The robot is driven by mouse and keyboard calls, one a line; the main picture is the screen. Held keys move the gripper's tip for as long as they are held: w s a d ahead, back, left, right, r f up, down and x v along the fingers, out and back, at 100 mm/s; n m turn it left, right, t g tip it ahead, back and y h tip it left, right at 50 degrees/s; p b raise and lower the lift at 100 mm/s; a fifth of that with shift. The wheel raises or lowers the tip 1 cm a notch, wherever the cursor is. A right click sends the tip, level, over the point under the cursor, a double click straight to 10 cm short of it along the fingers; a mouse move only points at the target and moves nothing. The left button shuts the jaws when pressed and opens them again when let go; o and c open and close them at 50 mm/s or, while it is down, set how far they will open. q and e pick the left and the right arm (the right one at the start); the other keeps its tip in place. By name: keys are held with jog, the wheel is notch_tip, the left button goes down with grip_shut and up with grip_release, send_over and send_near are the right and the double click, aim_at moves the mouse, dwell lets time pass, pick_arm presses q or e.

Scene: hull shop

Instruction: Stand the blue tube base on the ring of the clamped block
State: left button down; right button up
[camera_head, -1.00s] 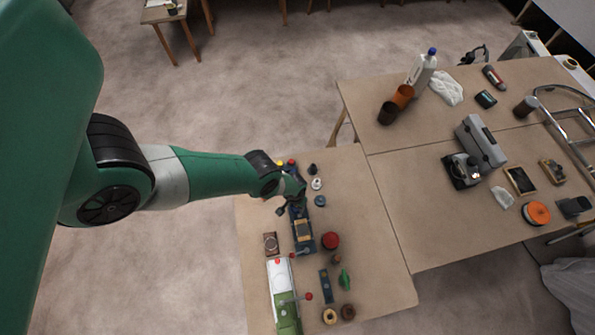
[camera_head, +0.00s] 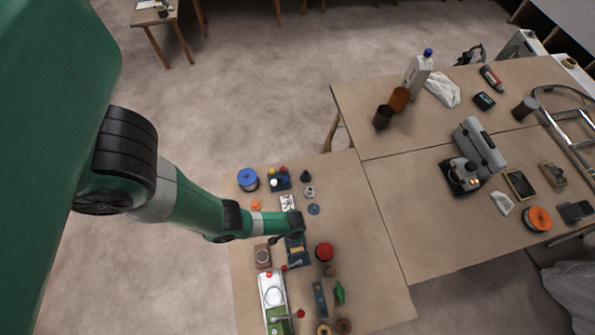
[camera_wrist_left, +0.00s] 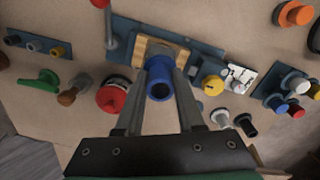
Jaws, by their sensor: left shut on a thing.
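The blue tube base (camera_wrist_left: 159,82) is held between the fingers of my left gripper (camera_wrist_left: 160,76) in the left wrist view, its open end facing the camera. My left gripper (camera_head: 290,236) in the head view is over the vise, and there the tube is hidden or too small to make out. The light wooden clamped block (camera_wrist_left: 143,46) sits in the blue vise (camera_wrist_left: 205,47), directly behind the tube. The block also shows in the head view (camera_head: 296,252). The tube covers the block's middle, so I cannot see the ring or tell whether they touch. My right gripper is not in view.
A red round knob-like part (camera_head: 324,252) stands right of the vise. A white and green fixture (camera_head: 272,290) with red-ended levers lies in front. A blue spool (camera_head: 248,179) and small parts lie behind. The table's right part (camera_head: 380,250) is clear.

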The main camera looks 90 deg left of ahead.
pick_arm(q)
jog(key=shift+f+b, duration=2)
jog(key=shift+f, duration=0.4)
jog(key=shift+f+b, duration=0.3)
jog(key=c, duration=0.8)
grip_release()
jog(key=shift+r, duration=0.1)
